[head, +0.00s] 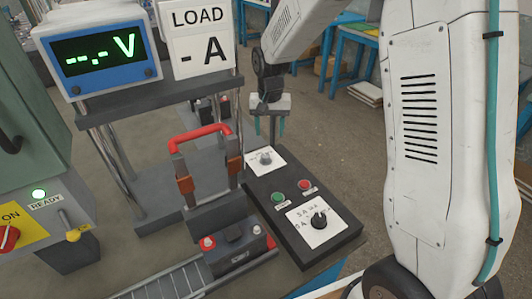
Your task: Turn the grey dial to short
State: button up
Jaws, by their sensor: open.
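The grey dial (265,157) is a small knob on a white label plate at the far end of the black control box (345,238). The print on its plate is too small to read, and I cannot tell which mark the dial points to. My gripper (265,128) points down just above and behind the dial in the head view. Its fingers are apart with nothing seen between them. It appears clear of the dial, but the exact gap is hard to judge.
The same box carries a green button (278,197), a red button (305,185) and a black dial (319,219). A red-handled frame (200,140) stands close on the left, above a dark battery (238,250). Displays show "--.- V" (100,49) and "- A" (203,52).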

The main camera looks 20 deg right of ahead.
send_over(266, 155)
jog(key=shift+m, duration=0.3)
notch_tip(266, 155, down, 4)
jog(key=shift+f, duration=0.25)
notch_tip(266, 155, down, 8)
jog(key=shift+w+r, duration=0.1)
jog(key=shift+r, duration=0.15)
jog(key=c, duration=1)
